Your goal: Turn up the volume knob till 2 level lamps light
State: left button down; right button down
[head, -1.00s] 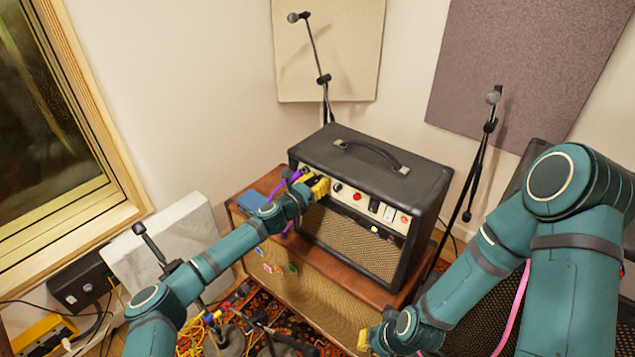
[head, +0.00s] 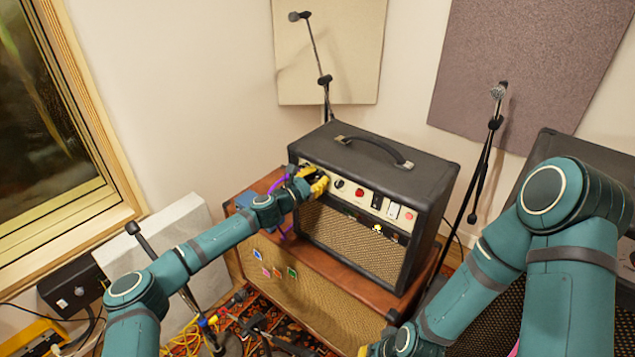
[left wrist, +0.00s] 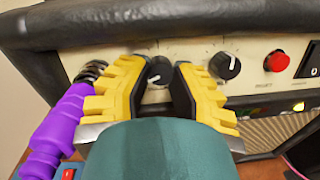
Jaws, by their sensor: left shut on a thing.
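The black guitar amp (head: 385,158) stands on a brown speaker cabinet (head: 330,303). Its cream panel carries dark knobs, a red button and switches. My left gripper (head: 318,184) is at the left part of this panel. In the left wrist view, its yellow, black-padded fingers (left wrist: 160,82) are shut on a dark knob (left wrist: 158,71) with a white mark, partly hidden between them. I cannot read its label. A second dark knob (left wrist: 224,65) is just right of the fingers. A small lamp (left wrist: 298,106) glows below the panel. My right gripper (head: 374,349) is partly cut off at the bottom edge.
A red button (left wrist: 277,61) is right of the second knob. A purple cable plug (left wrist: 62,122) sits close to the left finger. A blue box (head: 245,200) lies on the cabinet left of the amp. Microphone stands and cables surround the cabinet.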

pick_arm(q)
jog(key=c, duration=1.1)
grip_release()
jog(key=shift+w, duration=0.1)
pick_arm(e)
jog(key=shift+r, duration=0.1)
